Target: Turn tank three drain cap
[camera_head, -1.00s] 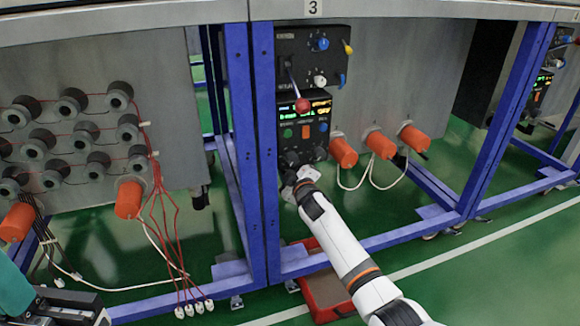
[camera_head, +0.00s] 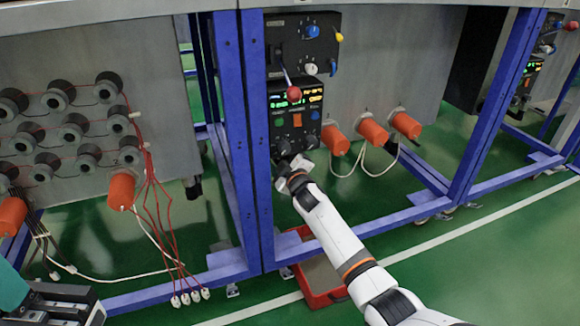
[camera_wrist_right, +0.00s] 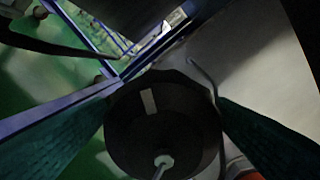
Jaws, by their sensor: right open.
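A dark round cap (camera_wrist_right: 155,135) with a pale mark and a pale central fitting fills the lower middle of the right wrist view. My right gripper (camera_wrist_right: 160,105) is open, with one teal finger on each side of this cap. I cannot tell if the fingers touch it. In the head view my right gripper (camera_head: 287,178) is just below the black control panel (camera_head: 296,100), and the cap is hidden there. My left gripper (camera_head: 50,305) is partly in view at the bottom left corner, away from the panel; its jaw opening is unclear.
Blue frame posts (camera_head: 240,140) stand close left of the panel. Orange cylinders (camera_head: 374,132) with white hoses are right of it. Spools with red wires (camera_head: 75,125) are on the left tank. A red tray (camera_head: 337,294) lies on the green floor under my right arm.

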